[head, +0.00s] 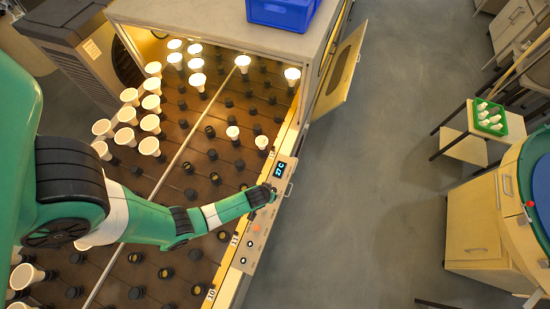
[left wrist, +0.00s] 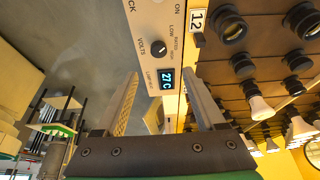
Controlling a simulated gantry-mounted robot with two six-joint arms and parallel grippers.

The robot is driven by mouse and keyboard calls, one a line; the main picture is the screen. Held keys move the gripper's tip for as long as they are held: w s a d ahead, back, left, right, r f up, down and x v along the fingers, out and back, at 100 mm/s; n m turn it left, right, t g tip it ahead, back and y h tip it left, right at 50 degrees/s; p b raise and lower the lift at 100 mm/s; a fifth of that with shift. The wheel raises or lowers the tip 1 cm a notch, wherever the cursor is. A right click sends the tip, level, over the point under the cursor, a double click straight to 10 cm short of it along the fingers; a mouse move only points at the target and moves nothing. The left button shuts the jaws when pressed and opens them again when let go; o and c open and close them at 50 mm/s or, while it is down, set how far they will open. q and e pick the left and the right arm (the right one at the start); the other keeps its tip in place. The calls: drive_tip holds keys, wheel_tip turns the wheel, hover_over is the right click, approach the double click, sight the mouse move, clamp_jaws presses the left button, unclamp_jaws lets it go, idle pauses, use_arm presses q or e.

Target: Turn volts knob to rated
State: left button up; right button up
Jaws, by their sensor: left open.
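The volts knob (left wrist: 158,48) is a small black dial on the pale control panel (left wrist: 150,15), with low, rated and high printed beside it. I cannot tell which mark its pointer faces. My left gripper (left wrist: 162,78) is open, its two fingers apart on either side of the panel's display, with the knob ahead of the gap. No contact with the knob shows. In the head view the left gripper (head: 272,190) is at the panel strip just below the lit display (head: 279,170), and the arm hides the knob there. The right gripper is out of view.
Rows of sockets and lit bulbs (head: 130,96) fill the rack left of the panel. A cabinet door (head: 340,72) stands open above. A blue bin (head: 282,12) sits on top. A green tray of bulbs (head: 488,132) is on a side table. The floor (head: 370,190) between is clear.

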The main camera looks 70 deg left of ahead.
use_arm(q)
drive_tip(key=b+x, duration=0.9)
drive_tip(key=x, duration=0.1)
drive_tip(key=shift+w+f, duration=0.1)
drive_tip(key=shift+f, duration=0.1)
drive_tip(key=shift+w+a+f, duration=0.2)
drive_tip(key=shift+f, duration=0.25)
drive_tip(key=shift+c, duration=0.2)
clamp_jaws()
